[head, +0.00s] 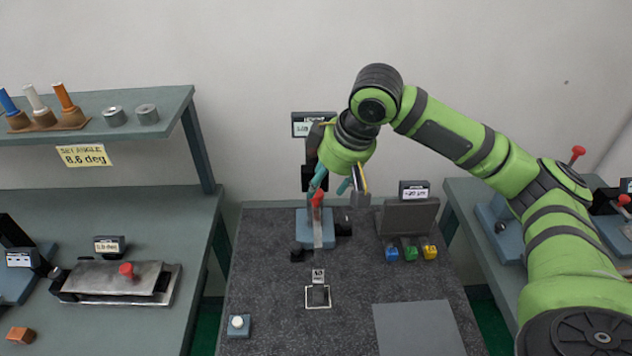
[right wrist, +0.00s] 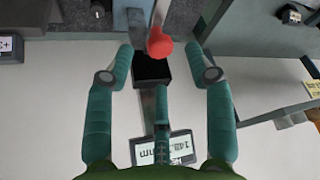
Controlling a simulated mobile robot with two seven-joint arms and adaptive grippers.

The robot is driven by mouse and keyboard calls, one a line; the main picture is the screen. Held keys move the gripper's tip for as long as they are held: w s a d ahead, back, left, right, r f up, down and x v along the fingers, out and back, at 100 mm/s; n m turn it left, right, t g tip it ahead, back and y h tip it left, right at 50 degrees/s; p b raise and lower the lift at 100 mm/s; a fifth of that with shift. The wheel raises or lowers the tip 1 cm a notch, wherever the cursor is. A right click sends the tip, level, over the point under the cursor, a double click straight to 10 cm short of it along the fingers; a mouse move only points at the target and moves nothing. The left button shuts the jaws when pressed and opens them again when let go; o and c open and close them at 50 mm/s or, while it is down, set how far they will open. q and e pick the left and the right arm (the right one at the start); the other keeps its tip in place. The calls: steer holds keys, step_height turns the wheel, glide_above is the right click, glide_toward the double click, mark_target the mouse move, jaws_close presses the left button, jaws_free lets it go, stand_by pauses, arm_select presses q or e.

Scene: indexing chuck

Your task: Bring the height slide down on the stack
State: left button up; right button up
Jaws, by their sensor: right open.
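The height gauge has a blue base (head: 316,236), a dark column and a display (head: 313,124) at its top. Its red knob (head: 316,199) sits low in front of the column in the head view. My right gripper (head: 332,186) is open at the column, beside the knob. The gauge's display (right wrist: 166,148) reads in mm.
A white button (head: 238,322) is front left. A grey plate (head: 418,328) lies front right. Side benches with fixtures flank the dark table (head: 268,270).

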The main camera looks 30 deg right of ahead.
mark_target(319, 211)
steer(key=x, duration=0.3)
steer(key=shift+w+f+p, duration=0.3)
steer(key=shift+p, duration=0.05)
steer(key=shift+w+f, duration=0.2)
steer(key=shift+f, duration=0.05)
steer(key=shift+s, duration=0.1)
steer(key=c, duration=0.8)
steer(key=shift+c, duration=0.2)
step_height(319, 211, down, 6)
steer(key=shift+f, duration=0.15)
arm_select(q)
steer(key=shift+w+r, duration=0.15)
steer(key=shift+r, duration=0.4)
